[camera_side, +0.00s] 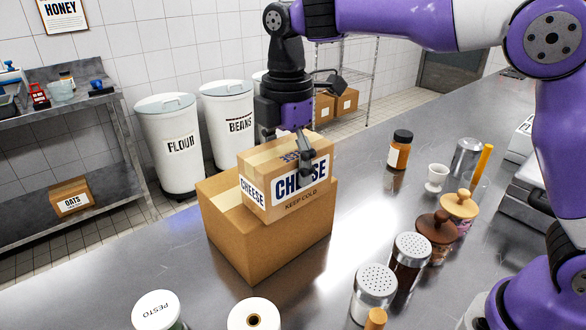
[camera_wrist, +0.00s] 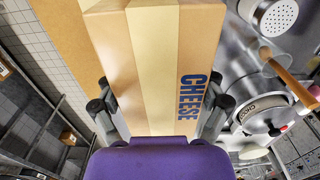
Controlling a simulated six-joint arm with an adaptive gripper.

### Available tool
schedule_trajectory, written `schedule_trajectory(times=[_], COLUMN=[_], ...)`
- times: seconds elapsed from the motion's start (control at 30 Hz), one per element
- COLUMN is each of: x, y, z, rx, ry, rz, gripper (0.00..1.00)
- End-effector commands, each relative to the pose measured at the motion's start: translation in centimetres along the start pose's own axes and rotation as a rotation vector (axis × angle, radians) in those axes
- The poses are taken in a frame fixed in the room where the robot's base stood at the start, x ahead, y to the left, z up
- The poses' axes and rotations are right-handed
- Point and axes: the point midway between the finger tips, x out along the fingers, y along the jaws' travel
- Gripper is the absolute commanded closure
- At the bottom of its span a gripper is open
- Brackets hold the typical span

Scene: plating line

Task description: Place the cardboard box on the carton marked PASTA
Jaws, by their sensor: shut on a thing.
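My gripper (camera_side: 288,148) is shut on a cardboard box (camera_side: 262,200) marked CHEESE and KEEP COLD, with one finger on its near side. In the wrist view the box (camera_wrist: 150,70) lies between the two fingers (camera_wrist: 160,105). The box is upright and directly over a larger plain brown carton (camera_side: 275,245) on the steel counter. I cannot tell whether it touches the carton's top or hangs just above it. No PASTA marking shows on the carton's visible faces. Its brown surface (camera_wrist: 58,25) shows beside the box in the wrist view.
A PESTO jar (camera_side: 158,308) and a white roll (camera_side: 254,316) stand in front. Counter between is clear.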

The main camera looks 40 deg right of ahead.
Motion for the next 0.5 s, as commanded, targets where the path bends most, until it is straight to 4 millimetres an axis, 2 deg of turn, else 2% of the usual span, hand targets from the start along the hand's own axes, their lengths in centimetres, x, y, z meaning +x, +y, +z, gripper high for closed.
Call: schedule_trajectory(times=[0.33, 0.37, 0.4, 0.5], x=[0.26, 0.37, 0.34, 0.33], y=[0.01, 0.0, 0.0, 0.0], z=[-0.02, -0.01, -0.02, -0.02], rx=[0.001, 0.001, 0.001, 0.001], ry=[0.001, 0.0, 0.0, 0.0], rz=[0.002, 0.0, 0.001, 0.001], gripper=[0.76, 0.13, 0.0, 0.0])
